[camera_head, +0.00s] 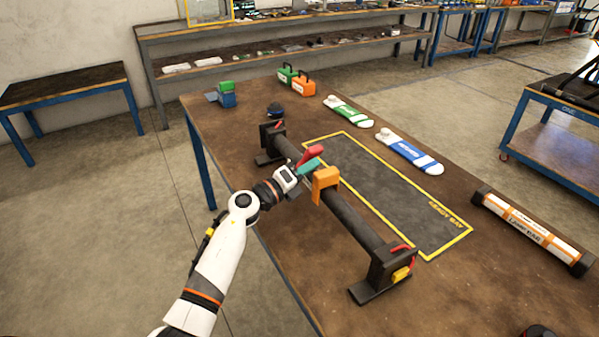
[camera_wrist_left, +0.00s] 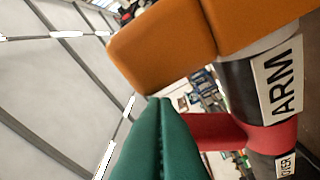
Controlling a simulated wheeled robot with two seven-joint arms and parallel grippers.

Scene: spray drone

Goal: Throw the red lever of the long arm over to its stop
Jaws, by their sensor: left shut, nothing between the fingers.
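The long arm (camera_head: 352,215) is a dark tube lying across two black stands on the table. Its red lever (camera_head: 311,154) sticks up at a slant near the tube's middle. An orange block (camera_head: 326,180) sits around the tube beside it. My left gripper (camera_head: 312,167) has teal fingers, shut and empty, between the red lever and the orange block. In the left wrist view the closed fingertips (camera_wrist_left: 157,102) are just below the orange block (camera_wrist_left: 165,45), with the red lever (camera_wrist_left: 235,132) right beside them. Contact with the lever cannot be told. My right gripper is not in view.
A yellow-bordered mat (camera_head: 385,195) lies beyond the tube. A green-and-white piece (camera_head: 348,111), a blue-and-white piece (camera_head: 410,154) and a labelled orange-and-white bar (camera_head: 530,228) lie on the table. A red piece and a yellow piece (camera_head: 402,273) are on the near stand.

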